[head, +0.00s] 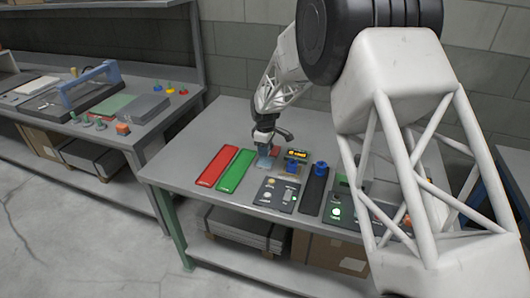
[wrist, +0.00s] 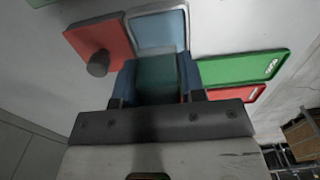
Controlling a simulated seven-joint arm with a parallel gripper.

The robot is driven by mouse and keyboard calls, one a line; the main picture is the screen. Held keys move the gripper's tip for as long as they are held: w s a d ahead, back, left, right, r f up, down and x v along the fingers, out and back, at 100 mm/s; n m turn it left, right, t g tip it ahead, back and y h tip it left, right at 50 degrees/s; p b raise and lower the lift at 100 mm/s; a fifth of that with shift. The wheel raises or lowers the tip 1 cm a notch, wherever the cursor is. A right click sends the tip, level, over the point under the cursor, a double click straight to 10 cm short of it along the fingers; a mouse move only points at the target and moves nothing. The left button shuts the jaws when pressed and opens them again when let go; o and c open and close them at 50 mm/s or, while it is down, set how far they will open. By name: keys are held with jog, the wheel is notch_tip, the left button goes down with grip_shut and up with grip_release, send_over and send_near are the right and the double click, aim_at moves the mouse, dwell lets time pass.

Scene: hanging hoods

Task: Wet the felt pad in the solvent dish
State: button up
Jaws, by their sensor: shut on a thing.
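My gripper (head: 264,146) is over the near table and also fills the middle of the wrist view (wrist: 156,85). Its blue fingers are shut on a dark teal block, which I take for the felt pad (wrist: 156,72). The solvent dish (wrist: 158,28) is a shallow, light-rimmed tray with pale blue inside, directly beyond the pad in the wrist view. In the head view the pale blue dish (head: 263,163) shows just under the gripper. The pad overlaps the dish's near part; I cannot tell whether it touches the liquid.
A red plate with a grey knob (wrist: 98,48) lies beside the dish. A red tray (head: 214,166) and a green tray (head: 236,170) lie left of the gripper in the head view. Dark panels (head: 277,194) and a black strip with a blue knob (head: 314,188) stand right.

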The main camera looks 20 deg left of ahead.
jog(key=shift+r, duration=1.25)
